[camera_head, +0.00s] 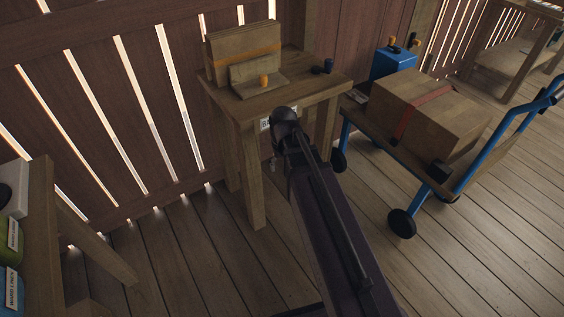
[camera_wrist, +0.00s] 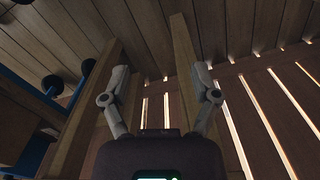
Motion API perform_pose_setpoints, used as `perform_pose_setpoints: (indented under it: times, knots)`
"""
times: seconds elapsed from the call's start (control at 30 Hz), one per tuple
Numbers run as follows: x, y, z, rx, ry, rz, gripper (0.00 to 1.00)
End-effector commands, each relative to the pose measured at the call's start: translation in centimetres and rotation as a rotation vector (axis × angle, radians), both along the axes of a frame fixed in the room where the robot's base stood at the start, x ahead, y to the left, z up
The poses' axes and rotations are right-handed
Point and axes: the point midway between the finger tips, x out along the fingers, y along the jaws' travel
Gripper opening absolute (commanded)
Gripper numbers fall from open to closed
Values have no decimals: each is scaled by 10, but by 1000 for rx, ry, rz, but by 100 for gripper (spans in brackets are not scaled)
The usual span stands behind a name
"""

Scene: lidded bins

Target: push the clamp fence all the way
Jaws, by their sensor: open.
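The fence is not visible there; table legs (camera_wrist: 187,70) are.
Small dark cups (camera_head: 327,66) stand on the table's right side. A blue cart (camera_head: 457,182) carrying a strapped box (camera_head: 428,105) stands to the right. A slatted wall (camera_head: 120,110) is behind. Another wooden stand (camera_head: 40,215) is at left. Plank floor between is clear.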

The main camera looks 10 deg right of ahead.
Motion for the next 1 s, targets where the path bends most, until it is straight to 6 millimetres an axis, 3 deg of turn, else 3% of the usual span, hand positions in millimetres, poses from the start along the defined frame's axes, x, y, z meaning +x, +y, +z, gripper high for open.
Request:
perform_pose_setpoints:
  times: [0.53,0.83,1.0]
  knots:
    - [-5,0,-3,0,0,-1,78]
    - [-54,0,-3,0,0,-9,78]
    - [-67,0,-3,0,0,-12,78]
